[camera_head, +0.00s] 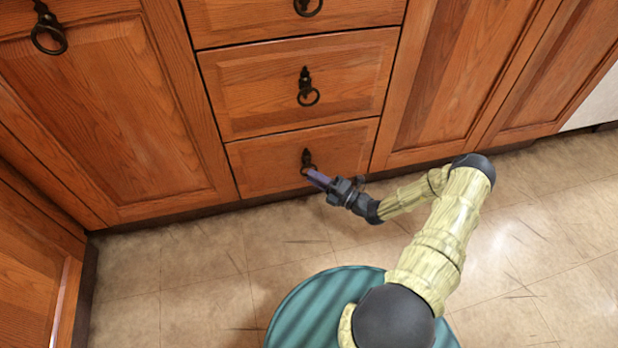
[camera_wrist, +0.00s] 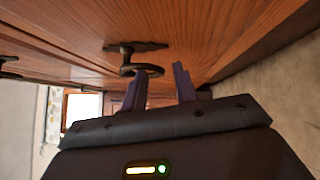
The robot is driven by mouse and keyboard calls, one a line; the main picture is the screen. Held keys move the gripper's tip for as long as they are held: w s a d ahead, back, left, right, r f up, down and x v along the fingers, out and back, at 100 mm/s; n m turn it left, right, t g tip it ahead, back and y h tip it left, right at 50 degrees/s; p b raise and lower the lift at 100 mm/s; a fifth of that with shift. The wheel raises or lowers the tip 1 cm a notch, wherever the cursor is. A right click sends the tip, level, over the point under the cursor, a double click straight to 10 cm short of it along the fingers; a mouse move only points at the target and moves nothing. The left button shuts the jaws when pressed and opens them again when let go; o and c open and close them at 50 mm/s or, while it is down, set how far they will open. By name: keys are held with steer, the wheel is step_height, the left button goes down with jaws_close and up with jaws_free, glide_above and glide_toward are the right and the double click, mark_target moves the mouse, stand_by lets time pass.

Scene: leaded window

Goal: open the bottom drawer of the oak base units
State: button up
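The bottom drawer (camera_head: 268,166) of the oak base units is the lowest in a stack and looks shut, flush with its surroundings. Its dark ring handle (camera_head: 307,158) hangs from a black plate and also shows in the wrist view (camera_wrist: 128,62). My gripper (camera_head: 312,174) is at this ring, with purple fingers pointing at the drawer front. In the wrist view the two fingers (camera_wrist: 162,80) stand apart with a gap between them. The ring lies at the left finger's tip; I cannot tell whether they touch. Part of the ring is hidden behind the fingers in the head view.
Above is a middle drawer (camera_head: 300,85) with its own ring handle. Cabinet doors flank the stack at left (camera_head: 120,110) and right (camera_head: 455,80). Another cabinet (camera_head: 30,280) stands at the left corner. The tiled floor (camera_head: 210,270) before the drawer is clear.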

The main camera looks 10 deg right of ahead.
steer(key=shift+b+x, duration=0.3)
steer(key=shift+x, duration=1.05)
jaws_close()
steer(key=shift+s, duration=0.1)
